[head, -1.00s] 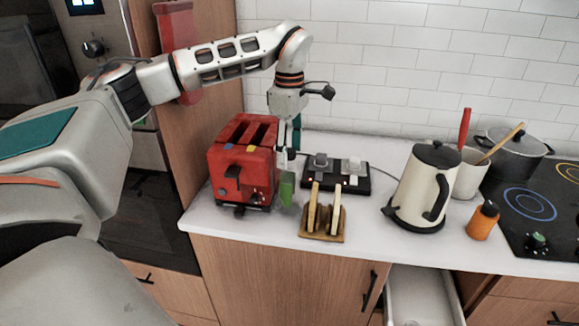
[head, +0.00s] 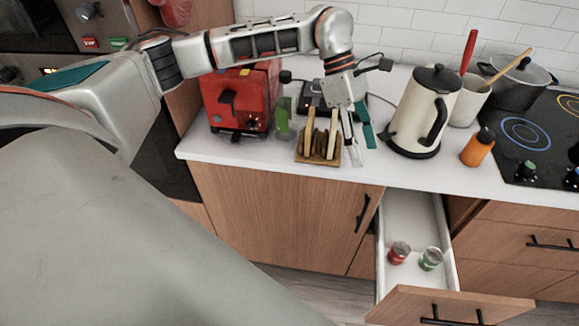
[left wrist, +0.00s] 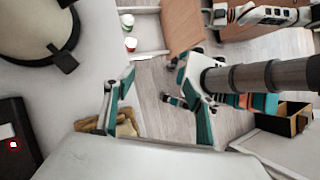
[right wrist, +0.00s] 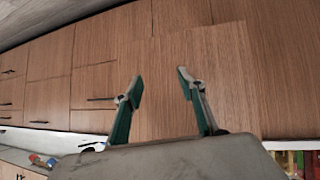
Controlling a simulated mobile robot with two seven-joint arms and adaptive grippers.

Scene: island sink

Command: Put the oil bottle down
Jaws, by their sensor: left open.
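The oil bottle (head: 284,118), green and glassy, stands upright on the counter (head: 225,153), between the red toaster and the toast rack. My left gripper (head: 361,148) is to its right, apart from it, pointing down between the toast rack and the kettle. Its fingers are spread and empty, as the left wrist view (left wrist: 156,74) also shows. The bottle is not seen in the left wrist view. My right gripper (right wrist: 161,82) shows only in its own wrist view, with fingers apart and nothing between them, facing wooden cabinet fronts.
The red toaster (head: 240,98) is left of the bottle, and the toast rack (head: 319,150) is right of it. A cream kettle (head: 421,108) and an orange bottle (head: 478,149) stand further right. Below, an open drawer (head: 410,215) holds a red can (head: 399,252) and a green can (head: 431,258).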

